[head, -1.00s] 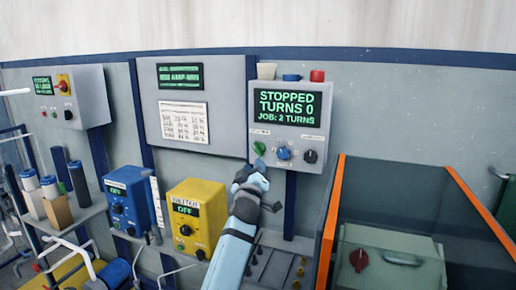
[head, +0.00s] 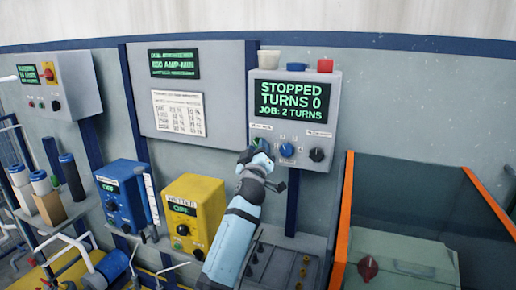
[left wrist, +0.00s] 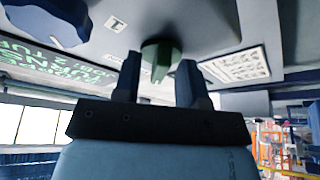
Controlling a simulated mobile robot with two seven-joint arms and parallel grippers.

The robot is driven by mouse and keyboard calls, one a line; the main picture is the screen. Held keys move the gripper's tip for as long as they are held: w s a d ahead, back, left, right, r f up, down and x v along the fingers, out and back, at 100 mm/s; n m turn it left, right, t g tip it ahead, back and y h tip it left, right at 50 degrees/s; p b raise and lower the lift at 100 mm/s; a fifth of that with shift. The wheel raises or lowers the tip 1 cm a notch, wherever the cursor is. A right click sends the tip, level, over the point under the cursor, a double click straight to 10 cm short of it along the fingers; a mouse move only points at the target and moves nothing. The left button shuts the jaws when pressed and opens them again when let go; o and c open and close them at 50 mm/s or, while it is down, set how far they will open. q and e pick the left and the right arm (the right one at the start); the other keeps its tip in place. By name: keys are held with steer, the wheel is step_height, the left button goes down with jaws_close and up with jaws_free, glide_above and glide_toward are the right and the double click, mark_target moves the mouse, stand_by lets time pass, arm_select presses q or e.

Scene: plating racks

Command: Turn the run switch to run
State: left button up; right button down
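The grey control box (head: 329,150) on the back panel has a screen (head: 293,101) reading STOPPED, TURNS 0, JOB: 2 TURNS. A green knob sits at its lower left, mostly hidden by my gripper in the head view. The left wrist view shows this green knob (left wrist: 160,57) between my fingertips. I cannot read its label, so I cannot confirm that it is the run switch. My left gripper (head: 256,151) is open at the knob, with a finger on either side; contact is unclear. My right gripper is not in view.
A blue knob (head: 287,150) and a black knob (head: 317,155) sit right of the green one. Cups and blocks stand on the box top. Below left are a yellow box (head: 197,190) and a blue box (head: 111,181). An orange-edged bay (head: 342,220) stands at right.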

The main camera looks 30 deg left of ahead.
arm_select(q)
jaws_close()
